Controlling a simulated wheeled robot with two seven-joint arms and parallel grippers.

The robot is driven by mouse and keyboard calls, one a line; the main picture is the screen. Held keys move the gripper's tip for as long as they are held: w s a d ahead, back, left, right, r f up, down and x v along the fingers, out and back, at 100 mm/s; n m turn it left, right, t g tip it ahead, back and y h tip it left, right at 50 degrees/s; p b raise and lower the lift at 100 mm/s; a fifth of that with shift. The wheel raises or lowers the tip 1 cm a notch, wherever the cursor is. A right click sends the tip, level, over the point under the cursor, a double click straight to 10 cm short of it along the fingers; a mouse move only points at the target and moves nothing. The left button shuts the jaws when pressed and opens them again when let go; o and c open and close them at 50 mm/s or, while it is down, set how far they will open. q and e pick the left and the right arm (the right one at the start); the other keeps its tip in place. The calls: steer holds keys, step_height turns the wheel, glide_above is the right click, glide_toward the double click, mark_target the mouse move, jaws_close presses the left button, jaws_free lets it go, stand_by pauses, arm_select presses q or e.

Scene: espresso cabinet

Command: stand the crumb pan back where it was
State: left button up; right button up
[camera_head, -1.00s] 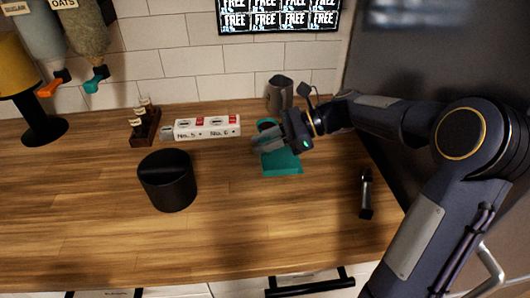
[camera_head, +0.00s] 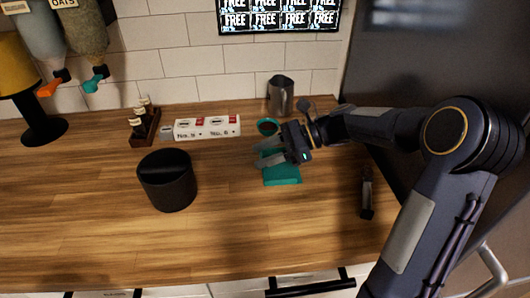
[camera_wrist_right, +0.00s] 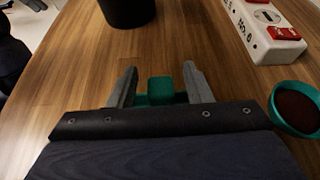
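The crumb pan, a teal flat piece (camera_head: 283,174), lies on the wooden counter right of centre in the head view. My right gripper (camera_head: 266,153) is over its far end, its two grey fingers spread apart. In the right wrist view the open fingers (camera_wrist_right: 160,82) stand either side of a teal block (camera_wrist_right: 160,90), which seems to be part of the pan. Whether a finger touches it I cannot tell. The gripper's body hides part of the pan. My left gripper is not in view.
A teal-rimmed bowl with dark contents (camera_head: 268,126) stands just behind the gripper, with a metal pitcher (camera_head: 281,95) beyond. A white labelled strip (camera_head: 207,127) and black canister (camera_head: 167,180) are left. A dark tool (camera_head: 367,194) lies right. The front counter is clear.

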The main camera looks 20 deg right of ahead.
steer(key=shift+r, duration=0.1)
steer(key=shift+d+r, duration=0.2)
steer(key=shift+d, duration=0.05)
steer(key=v, duration=0.7)
